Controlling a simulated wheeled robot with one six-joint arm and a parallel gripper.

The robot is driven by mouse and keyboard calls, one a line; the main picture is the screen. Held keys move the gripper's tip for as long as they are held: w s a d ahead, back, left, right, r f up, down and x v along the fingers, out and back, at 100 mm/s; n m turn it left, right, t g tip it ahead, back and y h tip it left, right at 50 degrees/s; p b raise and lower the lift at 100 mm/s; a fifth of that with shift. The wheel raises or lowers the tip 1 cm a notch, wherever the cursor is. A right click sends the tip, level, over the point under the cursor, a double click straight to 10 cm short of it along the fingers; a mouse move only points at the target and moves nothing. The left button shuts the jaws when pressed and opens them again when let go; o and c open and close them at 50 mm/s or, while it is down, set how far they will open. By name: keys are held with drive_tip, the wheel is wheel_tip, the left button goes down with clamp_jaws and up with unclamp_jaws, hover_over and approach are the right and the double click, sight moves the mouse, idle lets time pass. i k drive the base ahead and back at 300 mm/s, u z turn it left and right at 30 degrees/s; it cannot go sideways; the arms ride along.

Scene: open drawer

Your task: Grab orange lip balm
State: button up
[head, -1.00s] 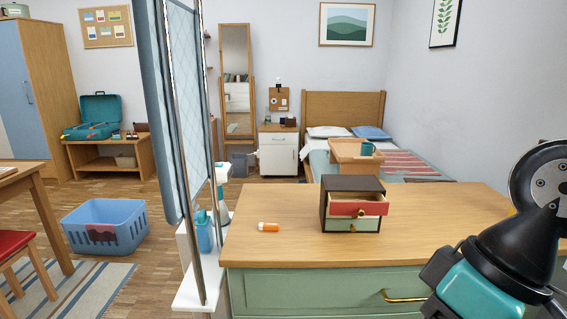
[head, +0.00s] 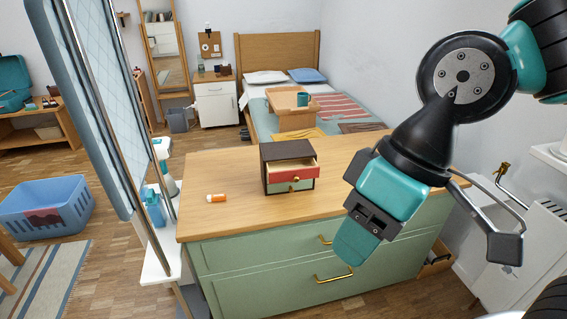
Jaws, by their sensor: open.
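The orange lip balm (head: 216,198) lies on its side on the wooden top of the green dresser (head: 200,222), near the left edge. It has a pale end on its left. My gripper (head: 368,240) hangs in front of the dresser at the right, well apart from the lip balm. Its teal fingers point down and toward the viewer's left. It is open, and nothing shows between the fingers.
A small dark drawer box (head: 287,151) stands right of the lip balm, its red upper drawer (head: 293,174) pulled out. A tall folding screen (head: 95,100) stands close to the dresser's left side. The dresser top around the lip balm is clear.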

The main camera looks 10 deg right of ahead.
sight(221, 197)
drive_tip(key=u, duration=0.85)
drive_tip(key=k, duration=1.1)
drive_tip(key=u, duration=1.3)
drive_tip(key=i, duration=1.6)
drive_tip(key=z, duration=0.8)
drive_tip(key=i, duration=0.7)
drive_tip(key=z, duration=1.25)
drive_tip(key=i, duration=0.75)
drive_tip(key=z, duration=0.7)
